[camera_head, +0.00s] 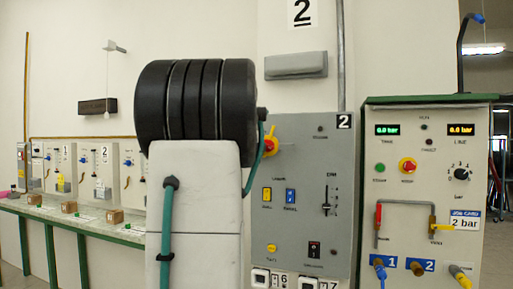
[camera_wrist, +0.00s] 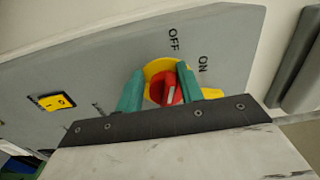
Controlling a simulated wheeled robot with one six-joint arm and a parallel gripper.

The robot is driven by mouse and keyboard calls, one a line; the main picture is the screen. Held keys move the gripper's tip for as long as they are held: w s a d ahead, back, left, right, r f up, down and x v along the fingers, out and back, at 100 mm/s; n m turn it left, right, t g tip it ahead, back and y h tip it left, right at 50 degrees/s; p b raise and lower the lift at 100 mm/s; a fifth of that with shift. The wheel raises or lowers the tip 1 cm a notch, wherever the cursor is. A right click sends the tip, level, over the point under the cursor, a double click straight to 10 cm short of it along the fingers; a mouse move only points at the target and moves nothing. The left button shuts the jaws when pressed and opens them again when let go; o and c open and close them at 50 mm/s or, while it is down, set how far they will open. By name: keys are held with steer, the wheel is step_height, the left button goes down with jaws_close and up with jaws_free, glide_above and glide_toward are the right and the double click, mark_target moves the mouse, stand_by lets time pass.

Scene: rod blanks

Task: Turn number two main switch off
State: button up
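Panel number two (camera_head: 312,200) is a grey box with a "2" label at its top right. Its main switch (camera_head: 271,141), a red handle on a yellow plate, sits at the upper left edge, partly hidden by my arm. In the wrist view the red handle (camera_wrist: 170,90) stands between my gripper's (camera_wrist: 159,90) two green fingers. The fingers are apart, one on each side of the handle; a gap shows at the left finger, and the right one is close to the handle or touching it. OFF and ON are printed above the yellow plate. Which mark the handle points to is unclear.
Panel two also carries a yellow and a blue switch (camera_head: 290,196), a slider (camera_head: 327,203) and lower buttons. A green-topped cabinet (camera_head: 425,190) with another red knob (camera_head: 407,166) stands at right. A bench (camera_head: 75,222) with several small panels runs along the left wall.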

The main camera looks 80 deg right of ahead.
steer(key=shift+w+a+r, duration=0.1)
steer(key=shift+w+r, duration=0.05)
stand_by(0.5)
steer(key=w+a, duration=0.1)
steer(key=a, duration=0.6)
steer(key=shift+a, duration=0.3)
